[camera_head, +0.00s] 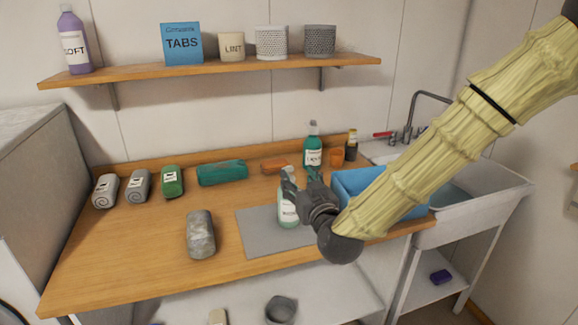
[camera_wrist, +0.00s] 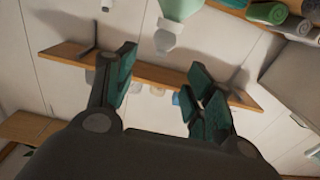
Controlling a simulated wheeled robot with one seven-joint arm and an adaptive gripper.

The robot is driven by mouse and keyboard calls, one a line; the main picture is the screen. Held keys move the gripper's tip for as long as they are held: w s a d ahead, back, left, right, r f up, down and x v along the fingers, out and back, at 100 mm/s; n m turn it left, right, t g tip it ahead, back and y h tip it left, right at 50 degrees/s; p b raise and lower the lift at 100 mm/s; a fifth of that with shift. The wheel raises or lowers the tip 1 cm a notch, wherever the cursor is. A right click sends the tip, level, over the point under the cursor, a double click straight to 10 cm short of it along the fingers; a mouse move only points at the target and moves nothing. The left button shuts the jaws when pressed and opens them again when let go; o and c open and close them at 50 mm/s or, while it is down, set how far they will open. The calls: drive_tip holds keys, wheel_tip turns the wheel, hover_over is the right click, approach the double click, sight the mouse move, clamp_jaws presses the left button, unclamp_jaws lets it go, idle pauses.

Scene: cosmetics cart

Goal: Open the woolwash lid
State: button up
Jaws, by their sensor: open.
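The woolwash bottle (camera_head: 287,213) is pale green with a white label. It stands upright on the grey mat (camera_head: 262,243), and its upper part is partly hidden by my gripper. My gripper (camera_head: 298,183) is open beside the top of the bottle. In the wrist view the picture is upside down: the bottle (camera_wrist: 182,8) hangs in from the top edge, with its pale lid (camera_wrist: 164,40) lying in line with the gap between the spread fingers of my gripper (camera_wrist: 162,72). The lid looks closed. No contact between the fingers and the lid can be seen.
A teal bottle (camera_head: 312,153), an orange cup (camera_head: 337,157) and a dark bottle (camera_head: 351,146) stand behind. A blue crate (camera_head: 352,181) is close on the right, before the sink (camera_head: 480,190). Rolled towels (camera_head: 138,187) and a grey roll (camera_head: 200,236) lie left.

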sight(290, 167)
drive_tip(key=p+x, duration=0.1)
drive_tip(key=x, duration=0.7)
drive_tip(key=shift+f+p, duration=0.1)
drive_tip(key=shift+p, duration=0.25)
drive_tip(key=c, duration=1)
